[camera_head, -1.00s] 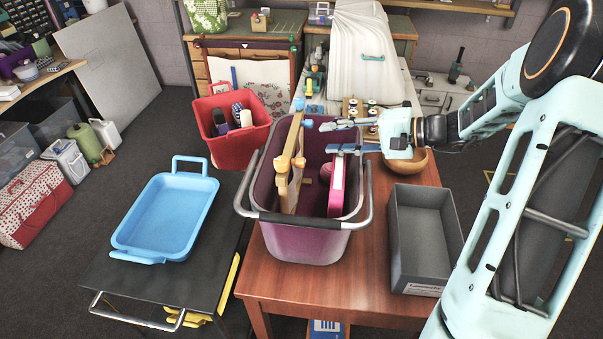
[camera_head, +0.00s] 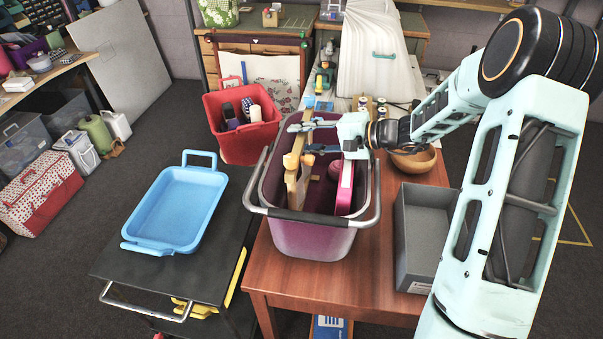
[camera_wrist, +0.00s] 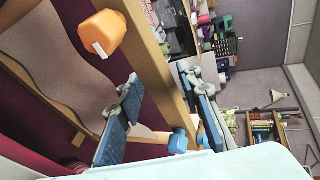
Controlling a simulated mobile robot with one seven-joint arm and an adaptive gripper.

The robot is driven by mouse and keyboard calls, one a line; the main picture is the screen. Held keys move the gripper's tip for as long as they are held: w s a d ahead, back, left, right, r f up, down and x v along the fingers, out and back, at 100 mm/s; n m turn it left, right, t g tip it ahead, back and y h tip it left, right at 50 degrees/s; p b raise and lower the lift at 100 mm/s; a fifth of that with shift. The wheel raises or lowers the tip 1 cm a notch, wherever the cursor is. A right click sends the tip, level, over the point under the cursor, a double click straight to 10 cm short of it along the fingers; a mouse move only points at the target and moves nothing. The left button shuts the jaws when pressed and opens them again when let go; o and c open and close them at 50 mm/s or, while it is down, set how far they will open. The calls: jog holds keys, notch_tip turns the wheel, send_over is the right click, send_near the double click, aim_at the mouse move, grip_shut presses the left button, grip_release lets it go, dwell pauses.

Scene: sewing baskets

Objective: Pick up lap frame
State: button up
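The lap frame (camera_head: 291,184), a wooden frame with pale cloth, stands upright in the purple basket (camera_head: 312,240), on its left side. In the wrist view its wooden bar (camera_wrist: 151,62) runs diagonally, with an orange knob (camera_wrist: 102,36) beside it and blue pieces near its lower end. My gripper (camera_head: 309,137) is at the top of the frame, above the basket. Its two fingers are spread, one on each side of the bar, and gaps show between fingers and bar. The frame's lower part is hidden by the basket wall.
A grey box (camera_head: 424,235) stands right, a blue tray (camera_head: 178,212) left, and a red bin (camera_head: 242,142) behind left.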

grip_shut()
